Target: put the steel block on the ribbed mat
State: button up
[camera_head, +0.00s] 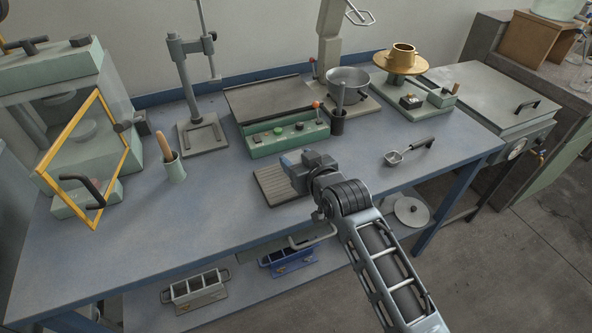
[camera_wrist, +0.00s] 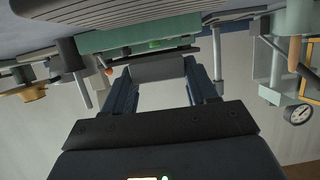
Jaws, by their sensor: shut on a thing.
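The steel block (camera_wrist: 158,70) is a plain grey piece between my gripper's two dark fingers in the wrist view. My gripper (camera_head: 297,162) is shut on it; in the head view I cannot clearly tell the block from the jaws. The ribbed mat (camera_head: 271,186) is a flat grey-brown pad on the blue bench; its ribs also show at the top of the wrist view (camera_wrist: 120,12). In the head view my gripper overlaps the mat's right side. I cannot tell how high the block is above it.
A green control box (camera_head: 285,138) stands behind the mat, with a dark cylinder holder (camera_head: 338,122) to its right. The bench (camera_head: 215,215) is clear in front and left of the mat.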

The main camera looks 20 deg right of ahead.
jog(key=shift+w+a+f, duration=0.25)
jog(key=shift+w+f, duration=0.05)
jog(key=shift+w, duration=0.05)
jog(key=shift+f, duration=1.9)
jog(key=shift+f, duration=0.15)
jog(key=o, duration=1.4)
jog(key=shift+s, duration=0.1)
jog(key=v, duration=1.2)
